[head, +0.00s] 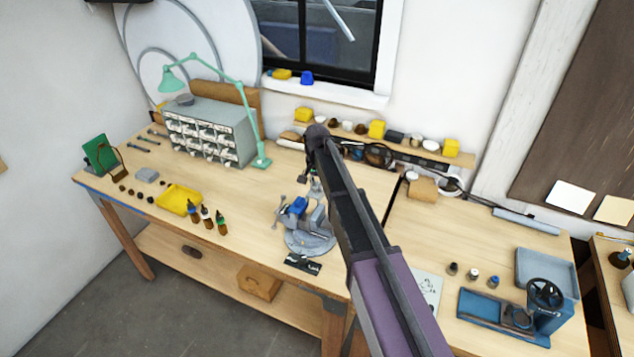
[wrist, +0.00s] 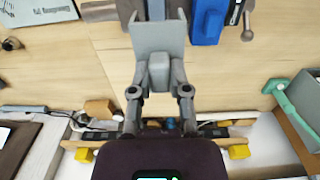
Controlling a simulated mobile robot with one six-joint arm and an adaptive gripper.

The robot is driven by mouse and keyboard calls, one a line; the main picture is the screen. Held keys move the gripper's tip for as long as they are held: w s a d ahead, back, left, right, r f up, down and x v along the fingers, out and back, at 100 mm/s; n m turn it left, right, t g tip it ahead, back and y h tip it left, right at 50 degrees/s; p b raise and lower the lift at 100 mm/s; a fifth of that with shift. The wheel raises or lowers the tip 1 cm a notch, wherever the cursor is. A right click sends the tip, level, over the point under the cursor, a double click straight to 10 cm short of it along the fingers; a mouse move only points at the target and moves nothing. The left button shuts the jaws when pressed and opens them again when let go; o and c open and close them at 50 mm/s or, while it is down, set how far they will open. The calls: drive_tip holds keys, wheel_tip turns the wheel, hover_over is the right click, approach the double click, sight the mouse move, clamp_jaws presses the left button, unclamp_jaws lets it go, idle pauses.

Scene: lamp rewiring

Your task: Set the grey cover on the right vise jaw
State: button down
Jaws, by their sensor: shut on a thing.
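My gripper (wrist: 159,72) is shut on the grey cover (wrist: 158,36), a flat piece with upturned side edges, held out in front of the fingers. The grey vise (head: 312,240) stands on the workbench, with a blue cover (head: 299,205) on its left jaw. The blue cover also shows in the wrist view (wrist: 208,22), at the top, beside the grey cover. The right jaw (head: 318,216) is bare grey metal beside my arm. In the wrist view the grey cover overlaps the vise, so contact cannot be told. In the head view my arm mostly hides the gripper.
A green lamp (head: 262,161) and a drawer cabinet (head: 208,135) stand behind to the left. A yellow tray (head: 178,198) and several small bottles are left of the vise. A black marked piece (head: 302,264) lies in front of it. A blue press (head: 535,310) stands far right.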

sight(317, 212)
idle(0.4)
drive_tip(key=shift+f, duration=0.2)
drive_tip(key=shift+s+f+b, duration=0.1)
drive_tip(key=shift+f+b, duration=0.35)
drive_tip(key=shift+b, duration=0.2)
drive_tip(key=shift+f+b, duration=3.95)
drive_tip(key=shift+b, duration=0.05)
drive_tip(key=shift+f+b, duration=0.35)
drive_tip(key=c, duration=0.5)
unclamp_jaws()
drive_tip(key=shift+r+p, duration=0.65)
wheel_tip(317, 212, up, 8)
drive_tip(key=p, duration=0.7)
drive_tip(key=shift+f+p, duration=0.1)
drive_tip(key=shift+p, duration=0.3)
